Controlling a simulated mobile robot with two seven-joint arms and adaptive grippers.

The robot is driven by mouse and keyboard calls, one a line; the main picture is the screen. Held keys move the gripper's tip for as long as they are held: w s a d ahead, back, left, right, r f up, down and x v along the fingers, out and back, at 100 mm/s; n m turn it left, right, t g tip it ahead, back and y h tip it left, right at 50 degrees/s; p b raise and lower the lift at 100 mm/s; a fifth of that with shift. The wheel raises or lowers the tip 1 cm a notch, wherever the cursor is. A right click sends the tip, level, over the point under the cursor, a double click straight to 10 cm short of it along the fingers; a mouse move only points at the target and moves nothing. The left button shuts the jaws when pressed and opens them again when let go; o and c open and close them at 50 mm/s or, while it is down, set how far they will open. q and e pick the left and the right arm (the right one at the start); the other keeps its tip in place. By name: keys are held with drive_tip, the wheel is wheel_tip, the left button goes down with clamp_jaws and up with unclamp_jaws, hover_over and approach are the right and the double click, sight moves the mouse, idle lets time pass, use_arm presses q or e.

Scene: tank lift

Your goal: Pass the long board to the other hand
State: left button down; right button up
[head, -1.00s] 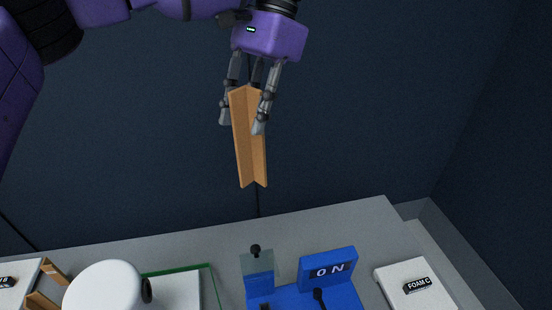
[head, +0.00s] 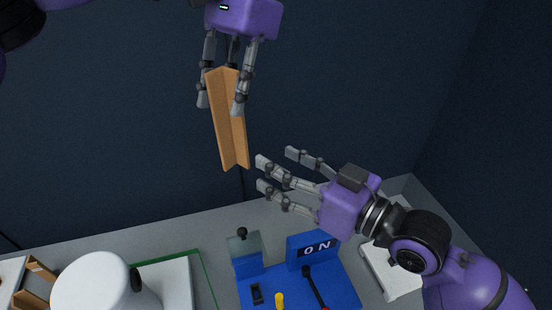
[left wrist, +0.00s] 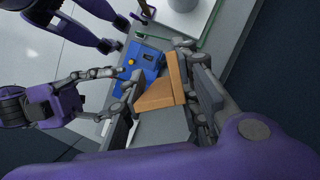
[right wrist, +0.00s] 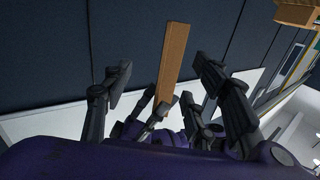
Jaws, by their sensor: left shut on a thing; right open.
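The long board (head: 228,125) is an orange-brown angled piece with two faces meeting along its length. It hangs almost upright in the head view. My left gripper (head: 221,105) is shut on its upper end, fingers on both sides. In the left wrist view the board (left wrist: 158,97) shows end-on between the fingers. My right gripper (head: 268,172) is open and empty, to the right of the board's lower end, fingers pointing left towards it with a gap. In the right wrist view the board (right wrist: 174,55) stands beyond the spread fingers, seemingly not touching them.
Below is a grey table (head: 190,225). The space around the board is clear.

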sight(226, 135)
drive_tip(key=shift+n+g+y, duration=0.3)
drive_tip(key=shift+n+y, duration=0.2)
drive_tip(key=shift+n, duration=0.1)
drive_tip(key=w+a+r, duration=0.1)
drive_tip(key=w+a, duration=0.1)
drive_tip(key=a, duration=0.1)
drive_tip(key=w+a, duration=0.2)
drive_tip(key=a, duration=0.2)
drive_tip(key=w+a+r, duration=0.1)
drive_tip(key=w+a, duration=0.1)
drive_tip(key=a, duration=0.2)
drive_tip(key=shift+r, duration=0.35)
drive_tip(key=c, duration=1.1)
use_arm(q)
drive_tip(key=c, duration=1.2)
unclamp_jaws()
use_arm(e)
drive_tip(key=shift+c, duration=0.9)
use_arm(q)
drive_tip(key=shift+r, duration=0.1)
